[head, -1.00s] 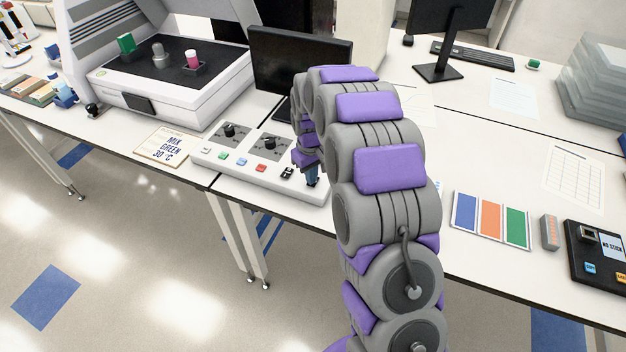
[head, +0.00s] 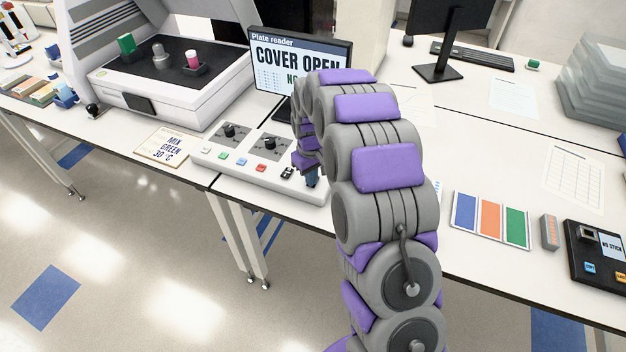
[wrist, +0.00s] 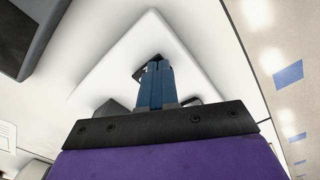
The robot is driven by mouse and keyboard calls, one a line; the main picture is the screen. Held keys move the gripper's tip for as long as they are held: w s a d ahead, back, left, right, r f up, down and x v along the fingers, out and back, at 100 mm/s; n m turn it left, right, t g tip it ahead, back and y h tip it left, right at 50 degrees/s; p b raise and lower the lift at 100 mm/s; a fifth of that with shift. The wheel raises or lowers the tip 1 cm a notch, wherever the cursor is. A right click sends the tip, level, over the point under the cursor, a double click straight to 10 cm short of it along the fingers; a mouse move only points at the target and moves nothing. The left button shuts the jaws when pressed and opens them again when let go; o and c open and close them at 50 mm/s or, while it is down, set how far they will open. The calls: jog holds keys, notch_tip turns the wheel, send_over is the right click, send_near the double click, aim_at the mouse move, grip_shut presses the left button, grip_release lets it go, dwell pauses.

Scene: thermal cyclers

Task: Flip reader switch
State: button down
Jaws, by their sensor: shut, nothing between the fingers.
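The white control panel (head: 240,174) lies on the bench with two black knobs and a row of coloured buttons. A black rocker switch (head: 287,173) sits at the right end of that row. The plate reader screen (head: 292,68) behind the panel is lit and reads "COVER OPEN". The plate reader (head: 185,102) stands open at left. My gripper (head: 311,180) is low over the right end of the panel, just right of the switch. In the wrist view my gripper (wrist: 156,68) is shut and empty, its blue tips at a small black part that they partly hide.
A card (head: 163,147) reading "MIX GREEN 30 °C" lies left of the panel. The green block (head: 127,43) and a pink-topped tube (head: 192,58) stand in the reader. Colour cards (head: 491,221) and a black device (head: 598,255) lie at right.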

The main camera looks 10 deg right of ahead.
jog(key=shift+r+p, duration=1.35)
jog(key=shift+r, duration=2.05)
jog(key=s+r+m, duration=0.1)
jog(key=s+r, duration=0.3)
jog(key=s, duration=0.6)
jog(key=s+r+m+g, duration=0.1)
jog(key=s+r, duration=0.3)
jog(key=s, duration=0.6)
jog(key=s+r+m, duration=0.1)
jog(key=s+r, duration=0.3)
jog(key=s, duration=0.5)
jog(key=s+m, duration=0.1)
jog(key=s, duration=1.2)
jog(key=shift+f+m+g, duration=0.3)
jog(key=shift+m+g, duration=0.1)
